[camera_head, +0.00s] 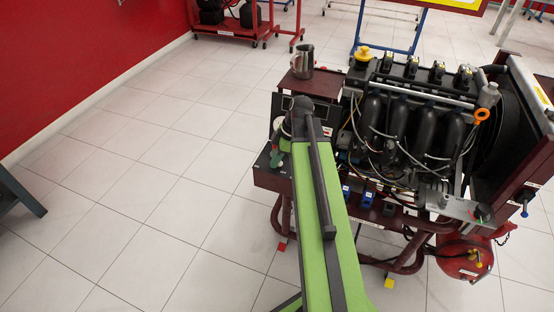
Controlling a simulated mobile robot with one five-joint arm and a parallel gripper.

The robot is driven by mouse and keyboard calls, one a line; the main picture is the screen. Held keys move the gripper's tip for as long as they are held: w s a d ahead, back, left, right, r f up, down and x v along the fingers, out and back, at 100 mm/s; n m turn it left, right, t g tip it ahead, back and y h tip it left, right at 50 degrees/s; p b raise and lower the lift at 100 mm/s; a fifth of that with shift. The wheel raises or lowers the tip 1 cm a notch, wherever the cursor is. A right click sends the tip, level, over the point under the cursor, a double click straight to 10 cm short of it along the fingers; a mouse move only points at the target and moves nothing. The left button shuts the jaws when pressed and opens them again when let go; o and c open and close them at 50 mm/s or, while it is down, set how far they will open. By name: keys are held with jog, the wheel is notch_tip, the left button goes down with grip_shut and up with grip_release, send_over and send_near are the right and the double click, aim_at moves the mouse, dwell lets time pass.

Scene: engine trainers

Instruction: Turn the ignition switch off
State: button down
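The engine trainer (405,125) stands at right, a black engine on a dark red frame. A dark control panel (284,104) and a small ledge (268,178) are at its left end. I cannot make out the ignition switch; it is too small or hidden behind my arm. My green arm reaches from the bottom up to this left end. Its dark wrist joint is beside the panel. My gripper (277,156) seems to point down there, mostly hidden by the arm, and I cannot tell its fingers or whether it touches anything.
A metal jug (302,62) stands on the trainer's rear shelf (318,84). A red wall (80,60) runs along the left. The tiled floor (150,170) between wall and trainer is clear.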

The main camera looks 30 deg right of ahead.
jog(key=a, duration=0.3)
jog(key=shift+w+a+r, duration=0.1)
jog(key=shift+w, duration=0.05)
jog(key=shift+w+a+r+p, duration=0.1)
jog(key=shift+a+r+p, duration=0.15)
jog(key=shift+r+p, duration=0.7)
jog(key=w+p+v, duration=0.1)
jog(key=p+v, duration=0.6)
jog(key=v, duration=0.1)
jog(key=shift+d+p, duration=0.4)
jog(key=shift+a, duration=0.1)
